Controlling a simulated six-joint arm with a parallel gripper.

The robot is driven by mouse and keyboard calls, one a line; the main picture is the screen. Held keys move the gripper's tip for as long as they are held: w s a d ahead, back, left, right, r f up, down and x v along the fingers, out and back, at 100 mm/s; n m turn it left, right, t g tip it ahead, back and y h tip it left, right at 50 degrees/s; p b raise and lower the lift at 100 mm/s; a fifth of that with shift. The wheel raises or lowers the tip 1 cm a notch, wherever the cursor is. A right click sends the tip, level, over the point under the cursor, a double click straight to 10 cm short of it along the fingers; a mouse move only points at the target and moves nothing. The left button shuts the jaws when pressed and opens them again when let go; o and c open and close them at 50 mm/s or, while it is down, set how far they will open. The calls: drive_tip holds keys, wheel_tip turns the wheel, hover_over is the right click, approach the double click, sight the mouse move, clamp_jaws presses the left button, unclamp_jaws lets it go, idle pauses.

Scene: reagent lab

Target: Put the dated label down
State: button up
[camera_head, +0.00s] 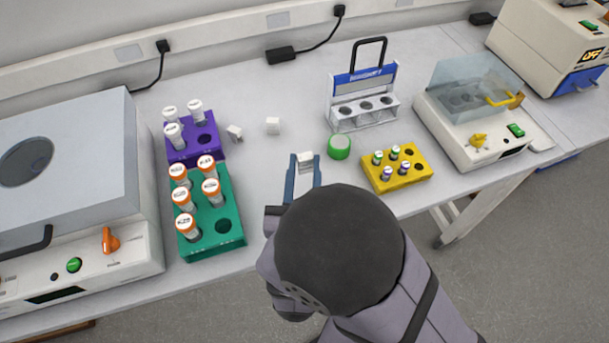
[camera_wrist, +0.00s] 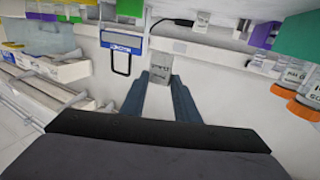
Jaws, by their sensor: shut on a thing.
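My gripper (camera_head: 304,175) is shut on the dated label (camera_head: 305,160), a small white block held between the blue fingertips. In the wrist view the label (camera_wrist: 161,66) stands between the fingertips (camera_wrist: 163,80) with dark print on its face, too blurred to read. The label is over the middle of the bench (camera_head: 300,95), left of a green round lid (camera_head: 339,147). I cannot tell whether it touches the bench top.
A purple rack (camera_head: 208,153) and a teal rack (camera_head: 232,240) with capped tubes are on the left, beside a grey-lidded machine (camera_head: 65,150). A yellow rack (camera_head: 415,178), a clear rack with a blue front (camera_head: 378,112) and a clear-lidded device (camera_head: 450,130) are on the right. Free bench lies behind the label.

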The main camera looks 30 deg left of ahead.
drive_tip(key=shift+r, duration=0.7)
